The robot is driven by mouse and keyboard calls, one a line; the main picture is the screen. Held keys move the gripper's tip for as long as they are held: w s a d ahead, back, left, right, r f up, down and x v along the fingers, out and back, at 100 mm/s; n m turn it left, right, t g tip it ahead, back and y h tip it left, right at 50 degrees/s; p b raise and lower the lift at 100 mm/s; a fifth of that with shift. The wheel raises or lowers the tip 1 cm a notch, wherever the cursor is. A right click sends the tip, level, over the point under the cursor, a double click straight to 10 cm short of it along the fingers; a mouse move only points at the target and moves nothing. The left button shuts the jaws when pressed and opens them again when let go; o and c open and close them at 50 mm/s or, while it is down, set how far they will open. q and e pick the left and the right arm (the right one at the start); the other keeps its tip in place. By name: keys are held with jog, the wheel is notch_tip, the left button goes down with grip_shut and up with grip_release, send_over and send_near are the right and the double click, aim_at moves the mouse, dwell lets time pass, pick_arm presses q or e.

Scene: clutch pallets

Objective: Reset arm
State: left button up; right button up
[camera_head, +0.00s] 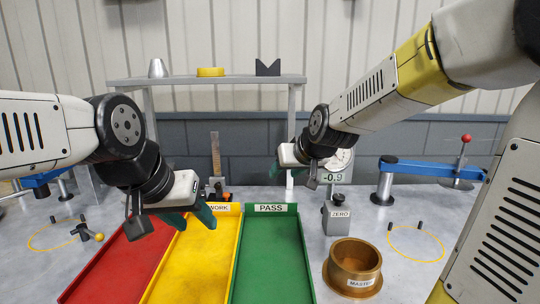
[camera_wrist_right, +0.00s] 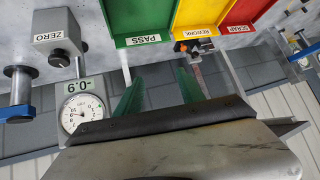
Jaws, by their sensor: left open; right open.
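My left gripper (camera_head: 190,219) is open and empty, its green fingers hanging over the red tray (camera_head: 108,272) and the yellow tray (camera_head: 216,262) labelled WORK in the head view. My right gripper (camera_head: 277,168) is raised behind the green PASS tray (camera_head: 271,262), left of the dial gauge (camera_head: 345,160). In the right wrist view, the right gripper's green fingers (camera_wrist_right: 160,90) are apart with nothing between them. The gauge (camera_wrist_right: 82,113) and the PASS tray (camera_wrist_right: 142,18) also show there.
A brass MASTER ring (camera_head: 354,285) stands right of the green tray, in front of the ZERO block (camera_head: 338,218). A blue-armed clamp (camera_head: 425,168) stands at the right. A shelf (camera_head: 205,80) at the back holds a cone, a yellow ring and a dark V-block. The trays look empty.

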jog(key=s+d+m+g+h, duration=0.1)
jog(key=s+d, duration=0.4)
jog(key=s, duration=0.6)
jog(key=s+d+m+g, duration=0.1)
jog(key=s+d, duration=0.4)
jog(key=s, duration=0.6)
jog(key=shift+g+h, duration=0.3)
jog(key=shift+h, duration=0.1)
